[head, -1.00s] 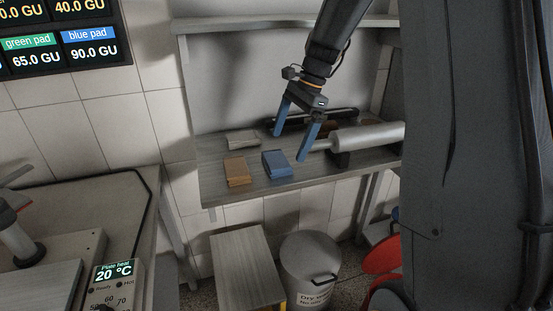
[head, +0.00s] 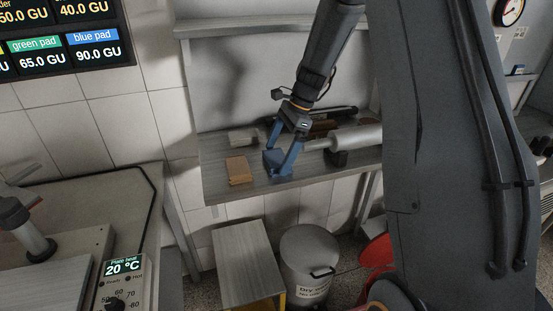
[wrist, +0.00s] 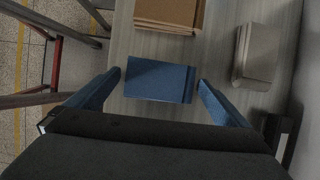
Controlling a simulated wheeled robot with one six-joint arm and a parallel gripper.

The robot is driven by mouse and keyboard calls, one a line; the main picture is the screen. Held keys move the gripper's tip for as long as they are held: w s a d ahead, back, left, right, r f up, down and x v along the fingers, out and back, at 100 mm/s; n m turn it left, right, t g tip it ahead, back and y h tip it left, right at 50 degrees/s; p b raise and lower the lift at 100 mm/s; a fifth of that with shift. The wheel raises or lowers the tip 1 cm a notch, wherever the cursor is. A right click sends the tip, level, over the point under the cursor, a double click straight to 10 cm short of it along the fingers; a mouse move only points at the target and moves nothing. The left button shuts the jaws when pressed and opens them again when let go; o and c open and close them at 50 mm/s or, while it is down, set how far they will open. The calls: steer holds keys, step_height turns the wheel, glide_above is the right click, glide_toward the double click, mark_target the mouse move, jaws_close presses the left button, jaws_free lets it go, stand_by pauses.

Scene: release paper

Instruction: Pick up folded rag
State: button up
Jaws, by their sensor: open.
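A pale grey-beige folded piece (head: 243,138), the one most like a folded rag, lies at the back left of the shelf; in the wrist view it is at the right (wrist: 257,55). A blue folded pad (wrist: 160,82) lies in front of it, near the shelf's front. My gripper (head: 276,163) is open and low over the blue pad. In the wrist view its blue fingers (wrist: 160,76) stand at either side of that pad, apart from it. In the head view the fingers partly hide the pad.
A brown folded pad (head: 238,170) lies left of the blue one. A light roller (head: 358,138) lies to the right, with dark items behind it. A small bench (head: 243,262) and a lidded bin (head: 309,255) stand below the shelf (head: 222,192).

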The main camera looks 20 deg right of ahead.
mark_target(273, 160)
steer(key=c, duration=1)
steer(key=shift+r+b, duration=0.35)
steer(key=shift+r, duration=0.15)
step_height(273, 160, up, 2)
steer(key=shift+w+r+b, duration=0.1)
steer(key=shift+b, duration=0.45)
steer(key=shift+s+r, duration=0.1)
steer(key=shift+s, duration=0.5)
steer(key=s+b, duration=0.1)
steer(key=s, duration=0.4)
steer(key=s+b, duration=0.2)
steer(key=s, duration=0.4)
steer(key=s+b, duration=0.1)
steer(key=s, duration=0.5)
steer(key=shift+d, duration=0.25)
